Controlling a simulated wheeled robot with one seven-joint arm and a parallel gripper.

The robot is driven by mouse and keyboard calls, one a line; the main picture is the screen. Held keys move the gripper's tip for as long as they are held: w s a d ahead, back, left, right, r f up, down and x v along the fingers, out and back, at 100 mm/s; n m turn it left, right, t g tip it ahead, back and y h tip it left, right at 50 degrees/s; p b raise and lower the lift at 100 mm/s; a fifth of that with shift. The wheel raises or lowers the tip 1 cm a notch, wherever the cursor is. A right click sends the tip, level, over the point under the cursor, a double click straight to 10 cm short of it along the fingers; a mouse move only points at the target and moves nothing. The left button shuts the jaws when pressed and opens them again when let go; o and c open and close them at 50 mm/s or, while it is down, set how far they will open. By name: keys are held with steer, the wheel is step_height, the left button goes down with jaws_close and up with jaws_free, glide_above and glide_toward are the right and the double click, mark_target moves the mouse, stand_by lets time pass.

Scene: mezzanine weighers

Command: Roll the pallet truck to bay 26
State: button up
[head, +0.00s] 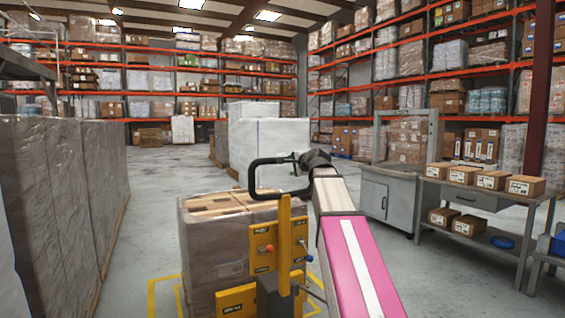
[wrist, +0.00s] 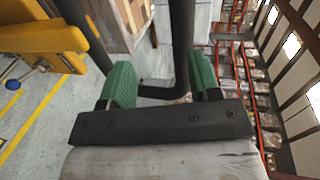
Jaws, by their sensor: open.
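The yellow pallet truck (head: 263,248) stands in front of me, with a wrapped stack of boxes (head: 212,250) just beyond its yellow panel. Its black loop handle (head: 254,178) rises above the panel. My gripper (head: 292,158) is at the right side of the loop. In the wrist view my gripper (wrist: 163,82) has its green fingers apart, with the black handle bar (wrist: 182,45) between them. I cannot tell whether either finger touches the bar. The truck's yellow body (wrist: 40,42) shows at upper left there. No sign reading 26 can be made out.
Yellow floor lines (head: 152,298) show beside the truck. Tall wrapped pallets (head: 60,190) line the left, with an open aisle between. A white wrapped stack (head: 268,145) stands ahead. A grey workbench (head: 470,205) with cartons and a grey cabinet (head: 388,196) stand right.

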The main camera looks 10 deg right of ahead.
steer(key=w+a, duration=0.3)
steer(key=w, duration=0.7)
steer(key=shift+r+t, duration=0.2)
steer(key=shift+t, duration=0.1)
jaws_close()
